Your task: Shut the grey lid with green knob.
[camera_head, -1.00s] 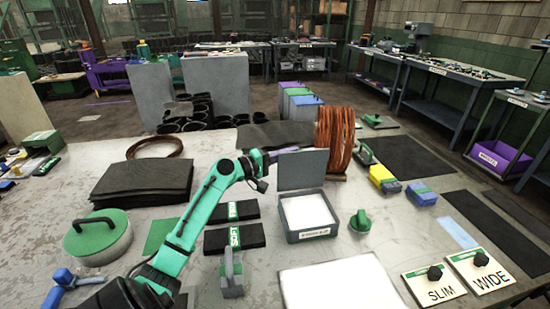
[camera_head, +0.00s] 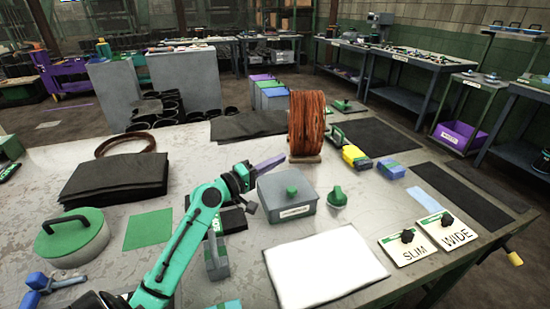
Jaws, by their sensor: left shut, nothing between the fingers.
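The grey lid (camera_head: 272,186) with its green knob (camera_head: 292,190) lies flat over the grey box (camera_head: 296,212), whose inside is hidden. The box has a white label on its front. My left gripper (camera_head: 270,163) has its purple fingers shut and empty, just behind the lid's back left edge. I cannot tell whether the fingers touch the lid. My right gripper is out of view.
A coil of orange-brown cord (camera_head: 308,122) stands behind the box. A loose green-handled piece (camera_head: 337,197) is close on its right. A white sheet (camera_head: 325,268) lies in front. Dark folded sheets (camera_head: 115,178) and a green-lidded round tub (camera_head: 72,238) are at left.

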